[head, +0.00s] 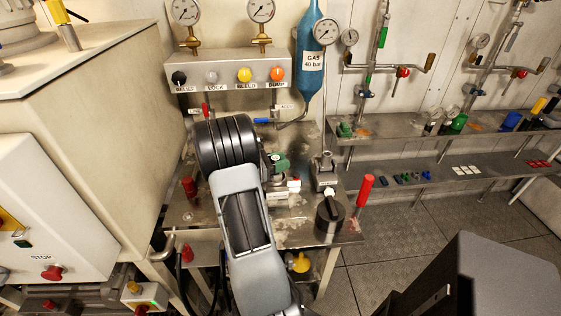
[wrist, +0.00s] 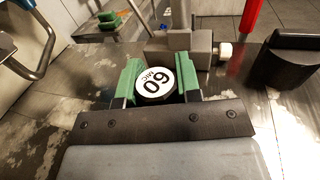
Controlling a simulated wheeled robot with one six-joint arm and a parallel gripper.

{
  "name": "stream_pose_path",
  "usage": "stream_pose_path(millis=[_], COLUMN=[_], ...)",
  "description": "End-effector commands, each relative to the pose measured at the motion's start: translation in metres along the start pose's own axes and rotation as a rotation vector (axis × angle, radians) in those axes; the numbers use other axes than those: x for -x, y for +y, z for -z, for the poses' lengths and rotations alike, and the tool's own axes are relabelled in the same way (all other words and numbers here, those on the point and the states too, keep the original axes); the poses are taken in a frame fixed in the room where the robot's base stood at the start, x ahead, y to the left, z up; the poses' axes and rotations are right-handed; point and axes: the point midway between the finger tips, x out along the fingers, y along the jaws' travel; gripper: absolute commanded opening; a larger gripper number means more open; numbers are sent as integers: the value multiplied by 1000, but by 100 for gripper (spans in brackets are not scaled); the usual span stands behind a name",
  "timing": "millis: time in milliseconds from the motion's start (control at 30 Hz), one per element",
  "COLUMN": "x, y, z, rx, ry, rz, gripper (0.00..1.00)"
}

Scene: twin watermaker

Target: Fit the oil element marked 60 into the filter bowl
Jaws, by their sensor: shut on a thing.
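The element marked 60 (wrist: 153,80) shows in the wrist view, with a white round top, the letters "MIC" and a dark side. The marking is upside down in the picture. My gripper (wrist: 157,82) has green fingers, one on each side of the element, and is shut on it. In the head view my arm hides most of the gripper and the element. A black round body with a raised bar on top (head: 329,213) stands to the right on the steel bench; it also shows in the wrist view (wrist: 288,62). I cannot tell whether it is the filter bowl.
A grey block with a white knob (wrist: 182,47) and upright post stands just beyond the gripper. A red handle (head: 365,190) rises at the bench's right edge. Behind are a blue gas bottle (head: 309,55) and a valve panel (head: 228,75). Shelves (head: 440,171) with small parts are at right.

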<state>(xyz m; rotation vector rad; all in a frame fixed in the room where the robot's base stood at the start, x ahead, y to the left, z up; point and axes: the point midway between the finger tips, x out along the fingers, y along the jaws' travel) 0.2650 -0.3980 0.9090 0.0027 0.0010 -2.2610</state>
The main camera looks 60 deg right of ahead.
Motion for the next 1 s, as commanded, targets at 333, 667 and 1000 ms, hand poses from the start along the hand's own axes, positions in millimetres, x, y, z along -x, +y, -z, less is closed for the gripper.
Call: stream_pose_path(millis=[333, 667, 1000], x=[0, 0, 0], y=[0, 0, 0], z=[10, 13, 1], rx=[0, 2, 1], ry=[0, 0, 0], rz=[0, 0, 0], gripper=[15, 15, 15])
